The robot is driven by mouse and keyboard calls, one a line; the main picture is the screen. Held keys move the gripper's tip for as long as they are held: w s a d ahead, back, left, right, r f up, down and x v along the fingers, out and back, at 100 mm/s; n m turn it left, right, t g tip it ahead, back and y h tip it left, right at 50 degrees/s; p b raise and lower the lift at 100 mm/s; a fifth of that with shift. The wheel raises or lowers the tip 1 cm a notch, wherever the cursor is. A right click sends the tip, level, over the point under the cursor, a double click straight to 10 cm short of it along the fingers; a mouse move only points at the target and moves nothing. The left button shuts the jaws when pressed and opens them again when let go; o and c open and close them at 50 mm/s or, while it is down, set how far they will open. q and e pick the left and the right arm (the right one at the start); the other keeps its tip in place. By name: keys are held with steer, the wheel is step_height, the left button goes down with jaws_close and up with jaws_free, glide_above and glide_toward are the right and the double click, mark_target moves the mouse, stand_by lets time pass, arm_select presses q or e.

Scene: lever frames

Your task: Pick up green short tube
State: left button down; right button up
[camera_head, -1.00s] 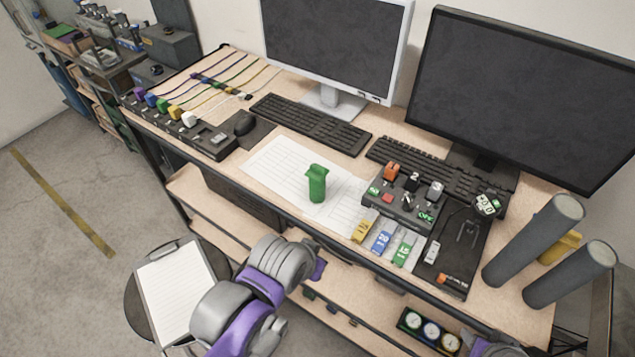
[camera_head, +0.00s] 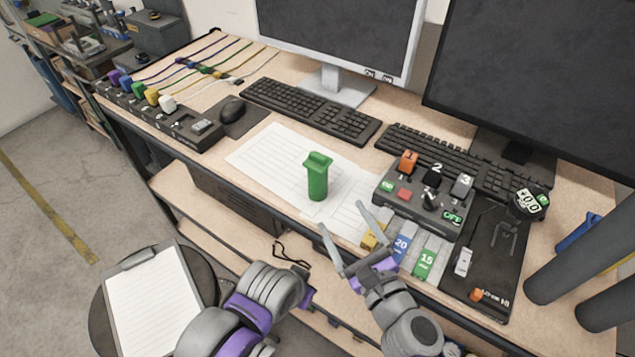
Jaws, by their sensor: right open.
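The green short tube (camera_head: 317,180) stands upright on white paper sheets (camera_head: 262,152) near the front edge of the desk, with a flat green cap-like top. My right gripper (camera_head: 341,231) is open and empty, to the right of the tube and nearer the desk's front edge, its two fingers apart and pointing up-left. It does not touch the tube. My left arm (camera_head: 262,300) comes in at the bottom, in front of the desk; its gripper fingers are not visible.
A control box (camera_head: 425,200) with switches stands right of the tube, with colored labelled blocks (camera_head: 426,262) in front. Keyboards (camera_head: 310,110) and monitors stand behind. Grey cylinders (camera_head: 580,260) are at the right. A clipboard (camera_head: 152,302) lies on a stool at lower left.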

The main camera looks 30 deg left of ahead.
mark_target(321, 186)
steer(key=a+m, duration=0.1)
steer(key=f+m, duration=0.1)
steer(key=m, duration=0.1)
steer(key=w+a+m+b, duration=0.1)
steer(key=shift+w+a+f+t, duration=0.1)
steer(key=shift+a+f+t, duration=0.2)
steer(key=shift+m, duration=0.3)
steer(key=x, duration=1)
steer(key=shift+w+a+r, duration=0.1)
steer(key=shift+w+r, duration=0.05)
steer(key=shift+r, duration=0.15)
arm_select(q)
steer(key=shift+w+a+f, duration=0.1)
steer(key=shift+w+f, duration=0.05)
steer(key=shift+f, duration=0.4)
steer(key=shift+w+a+f, duration=0.1)
steer(key=shift+f, duration=0.45)
arm_select(e)
jaws_close()
